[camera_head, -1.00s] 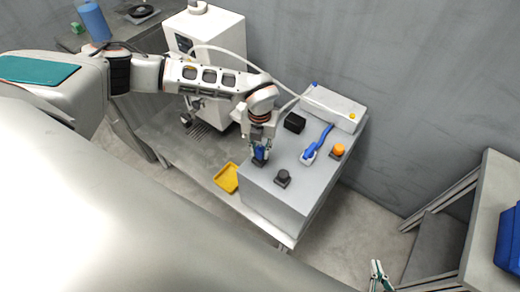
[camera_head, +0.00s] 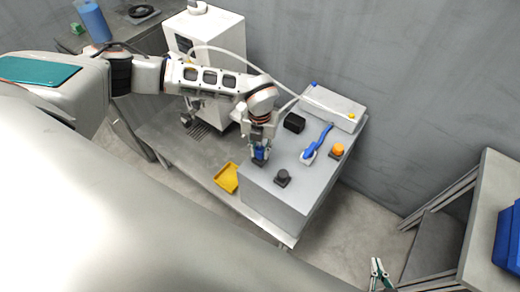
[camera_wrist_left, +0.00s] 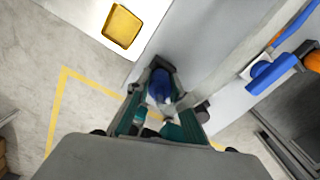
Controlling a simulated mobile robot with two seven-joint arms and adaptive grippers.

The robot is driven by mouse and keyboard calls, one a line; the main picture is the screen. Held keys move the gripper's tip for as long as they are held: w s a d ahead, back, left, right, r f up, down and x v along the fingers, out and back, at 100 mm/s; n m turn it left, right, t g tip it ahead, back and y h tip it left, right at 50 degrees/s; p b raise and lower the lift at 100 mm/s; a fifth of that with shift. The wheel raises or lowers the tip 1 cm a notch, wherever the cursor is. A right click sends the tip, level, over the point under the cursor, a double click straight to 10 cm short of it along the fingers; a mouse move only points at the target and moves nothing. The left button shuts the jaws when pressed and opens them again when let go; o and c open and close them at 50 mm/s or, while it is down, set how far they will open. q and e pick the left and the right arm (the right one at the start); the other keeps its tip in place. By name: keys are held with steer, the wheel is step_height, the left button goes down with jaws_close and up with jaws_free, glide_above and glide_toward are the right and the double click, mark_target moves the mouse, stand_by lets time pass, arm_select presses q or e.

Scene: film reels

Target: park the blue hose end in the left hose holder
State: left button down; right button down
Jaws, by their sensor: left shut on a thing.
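My left gripper (camera_head: 260,148) is shut on the blue hose end (camera_head: 260,154), near the left front corner of the grey box top (camera_head: 265,190). A small dark holder (camera_head: 258,164) is right under the hose end. In the left wrist view the blue hose end (camera_wrist_left: 160,84) shows between the fingers, with the dark square holder (camera_wrist_left: 161,63) around or just behind it. I cannot tell how deep the hose end sits in it. My right gripper (camera_head: 380,270) is at the bottom edge, far from the box; its opening is too small to judge.
On the box are a black knob (camera_head: 283,176), a black block (camera_head: 294,122), a blue-handled piece (camera_head: 319,141) on a white base and an orange button (camera_head: 338,150). A yellow tray (camera_head: 227,178) lies left of the box. A white machine (camera_head: 225,40) stands behind, with a pale hose (camera_head: 258,68).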

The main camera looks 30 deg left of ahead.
arm_select(q)
steer(key=shift+f, duration=0.5)
steer(key=c, duration=2.1)
jaws_free()
steer(key=shift+r, duration=0.15)
